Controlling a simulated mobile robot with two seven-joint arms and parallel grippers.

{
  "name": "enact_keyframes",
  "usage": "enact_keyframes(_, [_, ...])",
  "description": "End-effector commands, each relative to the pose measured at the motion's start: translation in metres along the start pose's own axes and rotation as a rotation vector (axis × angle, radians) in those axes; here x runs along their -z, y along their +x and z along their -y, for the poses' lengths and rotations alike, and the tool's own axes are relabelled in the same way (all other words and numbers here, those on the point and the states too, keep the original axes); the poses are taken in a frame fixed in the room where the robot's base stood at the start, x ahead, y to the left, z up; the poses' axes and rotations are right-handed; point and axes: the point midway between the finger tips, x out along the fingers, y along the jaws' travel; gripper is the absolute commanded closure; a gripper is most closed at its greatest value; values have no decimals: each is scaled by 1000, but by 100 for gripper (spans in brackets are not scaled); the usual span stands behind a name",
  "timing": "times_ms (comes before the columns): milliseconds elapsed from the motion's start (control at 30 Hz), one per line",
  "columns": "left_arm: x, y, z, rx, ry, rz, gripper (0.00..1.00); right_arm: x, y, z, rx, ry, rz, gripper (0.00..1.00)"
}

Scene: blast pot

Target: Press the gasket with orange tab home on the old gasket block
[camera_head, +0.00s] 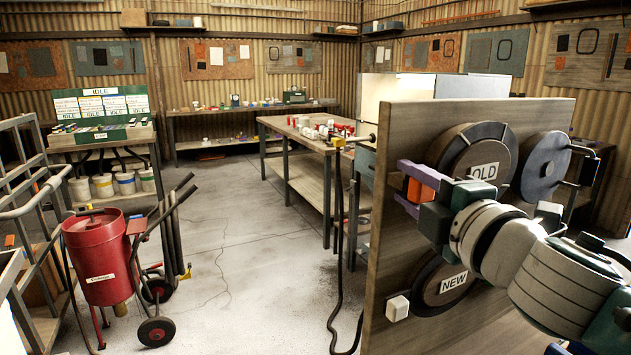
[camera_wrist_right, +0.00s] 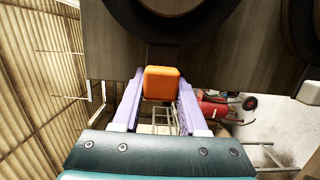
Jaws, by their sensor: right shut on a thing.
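An upright wooden board (camera_head: 545,108) carries the old gasket block (camera_head: 484,172), a round disc labelled "OLD". A dark ring (camera_head: 507,140) shows around its rim; it also shows at the top of the right wrist view (camera_wrist_right: 205,30). My right gripper (camera_head: 408,182) is beside the board, to the left of the block. Its purple fingers are shut on the orange tab (camera_wrist_right: 162,83), which also shows in the head view (camera_head: 416,190). The tab sits just below the ring in the wrist view. Whether the ring is fully seated, I cannot tell. My left gripper is not in view.
A block labelled "NEW" (camera_head: 446,284) is below the old one, and a grey disc (camera_head: 543,166) hangs to the right. A white box (camera_head: 397,308) sticks out at the board's lower left. A red pot on wheels (camera_head: 97,255) stands left. The middle floor is open.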

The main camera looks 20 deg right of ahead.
Motion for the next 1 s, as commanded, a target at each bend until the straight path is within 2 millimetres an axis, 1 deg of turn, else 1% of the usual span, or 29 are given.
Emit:
enact_keyframes(400, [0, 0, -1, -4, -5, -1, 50, 0, 1, 0, -1, 0, 0, 100])
enact_keyframes(433, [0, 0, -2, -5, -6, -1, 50, 0, 2, 0, -1, 0, 0, 57])
enact_keyframes(733, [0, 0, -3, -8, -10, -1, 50, 0, 1, 0, -1, 0, 0, 23])
enact_keyframes(1000, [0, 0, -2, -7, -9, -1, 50, 0, 0, 0, 1, 1, 0, 23])
